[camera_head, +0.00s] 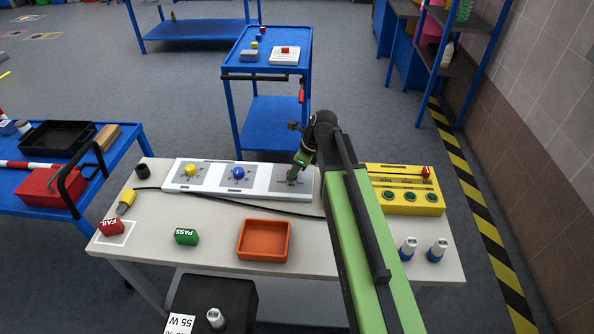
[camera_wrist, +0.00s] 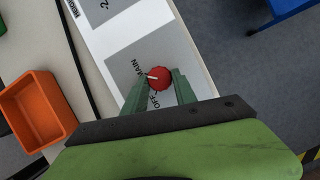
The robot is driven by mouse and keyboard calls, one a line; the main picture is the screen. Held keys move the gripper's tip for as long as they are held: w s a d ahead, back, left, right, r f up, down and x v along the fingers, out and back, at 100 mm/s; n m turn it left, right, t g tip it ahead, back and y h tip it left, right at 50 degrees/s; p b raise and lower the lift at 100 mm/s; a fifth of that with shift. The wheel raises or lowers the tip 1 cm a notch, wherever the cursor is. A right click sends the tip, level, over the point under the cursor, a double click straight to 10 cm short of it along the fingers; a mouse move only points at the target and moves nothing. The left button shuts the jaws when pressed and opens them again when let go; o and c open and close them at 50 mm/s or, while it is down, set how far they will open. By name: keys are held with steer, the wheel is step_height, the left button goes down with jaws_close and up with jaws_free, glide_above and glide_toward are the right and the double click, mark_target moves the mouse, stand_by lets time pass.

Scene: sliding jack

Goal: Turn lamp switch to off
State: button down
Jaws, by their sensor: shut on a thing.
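A white switch panel (camera_head: 262,181) lies on the bench's back part, with a yellow knob (camera_head: 190,170), a blue knob (camera_head: 238,173) and a third grey plate at its right end. My gripper (camera_head: 293,176) reaches down over that right plate. In the wrist view a red knob (camera_wrist: 159,77) with a white pointer mark sits between the fingers of my gripper (camera_wrist: 159,79), which is shut on it. The pointer faces left in that view. Labels beside the knob appear to read "MAIN" and "OFF". The red knob is hidden by my gripper in the head view. I cannot read which knob is the lamp's.
A yellow box (camera_head: 400,203) with green buttons stands right of my arm. An orange tray (camera_head: 263,241), a green PASS block (camera_head: 186,236) and a red FAIL block (camera_head: 111,227) lie in front. A black cable (camera_head: 270,208) runs before the panel.

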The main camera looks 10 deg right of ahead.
steer(key=n, duration=0.2)
steer(key=n+g+y, duration=0.1)
steer(key=n, duration=0.1)
steer(key=shift+w+a+g, duration=0.2)
steer(key=shift+g, duration=0.1)
steer(key=n+g, duration=0.1)
steer(key=n, duration=0.3)
steer(key=shift+w, duration=0.1)
steer(key=n+g, duration=0.1)
steer(key=n, duration=0.1)
steer(key=n+g, duration=0.1)
steer(key=n, duration=0.1)
steer(key=shift+a+n+h, duration=0.1)
steer(key=shift+n+h, duration=0.2)
steer(key=shift+n+g+h, duration=0.5)
steer(key=shift+n+g, duration=0.1)
steer(key=shift+n, duration=1.3)
steer(key=c, duration=1)
jaws_free()
steer(key=shift+w, duration=0.1)
